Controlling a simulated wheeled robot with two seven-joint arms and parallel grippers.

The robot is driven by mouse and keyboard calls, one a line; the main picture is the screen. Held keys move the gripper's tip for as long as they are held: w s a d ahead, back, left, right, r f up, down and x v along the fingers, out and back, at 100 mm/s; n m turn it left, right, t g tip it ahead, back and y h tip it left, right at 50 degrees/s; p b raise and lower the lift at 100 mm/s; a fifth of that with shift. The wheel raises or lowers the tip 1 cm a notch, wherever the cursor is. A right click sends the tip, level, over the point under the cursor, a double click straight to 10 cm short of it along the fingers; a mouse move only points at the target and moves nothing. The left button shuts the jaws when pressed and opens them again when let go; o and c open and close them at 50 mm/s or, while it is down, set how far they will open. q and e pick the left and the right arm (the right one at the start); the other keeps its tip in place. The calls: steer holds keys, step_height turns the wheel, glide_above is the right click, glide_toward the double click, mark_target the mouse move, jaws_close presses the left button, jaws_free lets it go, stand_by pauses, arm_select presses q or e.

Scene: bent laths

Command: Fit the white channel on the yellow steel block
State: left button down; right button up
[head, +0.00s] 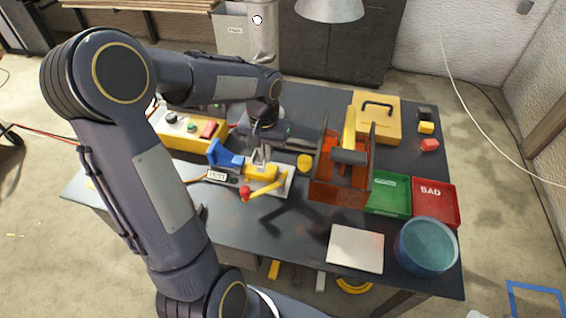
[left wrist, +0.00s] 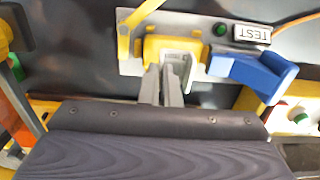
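The yellow steel block (head: 262,172) sits on a pale plate near the middle of the bench; it also shows in the left wrist view (left wrist: 158,46). The white channel (left wrist: 187,68) is a small U-shaped piece, seen against the near side of the block. Whether it is seated on the block or just in front of it I cannot tell. My left gripper (left wrist: 161,84) points at the block, its two grey fingers close together on the near wall of the channel. In the head view the left gripper (head: 258,157) is small and partly hides the channel. My right gripper is not in view.
A yellow lever with a red knob (head: 245,193) is in front of the block, and a blue part (head: 222,154) is left of it. An orange toolbox (head: 336,190), green tray (head: 388,208) and red tray (head: 436,220) stand to the right.

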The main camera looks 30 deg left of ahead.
arm_select(q)
steer(key=shift+w+a+f, duration=0.15)
steer(key=shift+w+a, duration=0.05)
steer(key=shift+f, duration=0.15)
steer(key=shift+f+b, duration=1.4)
steer(key=shift+f, duration=0.15)
steer(key=shift+f, duration=0.15)
stand_by(0.4)
steer(key=c, duration=2.1)
jaws_free()
steer(key=o, duration=0.5)
